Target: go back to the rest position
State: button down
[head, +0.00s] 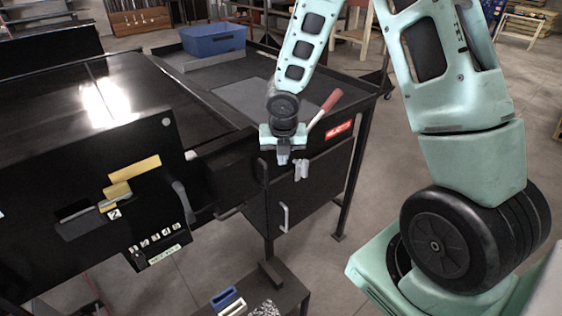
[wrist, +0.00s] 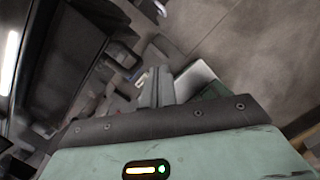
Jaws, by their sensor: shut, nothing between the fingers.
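My gripper (head: 283,158) hangs from my mint-green arm near the middle of the head view, in front of the dark cabinet below the workbench. Its fingers are together and hold nothing. In the wrist view the closed fingers (wrist: 157,88) show above the gripper's green body, with blurred floor and furniture beyond. In the head view a small pale object (head: 301,169) shows just right of the fingertips; I cannot tell what it is or whether it touches anything.
The black conveyor (head: 62,95) fills the left, with a panel of yellow parts (head: 132,174). A workbench (head: 215,72) behind carries a blue bin (head: 213,40). A red-handled tool (head: 324,107) is behind my gripper. A low dark table (head: 288,287) holds blue and white pieces. Floor is open centre right.

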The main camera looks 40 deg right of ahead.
jog(key=d+p+v, duration=0.1)
jog(key=v, duration=0.5)
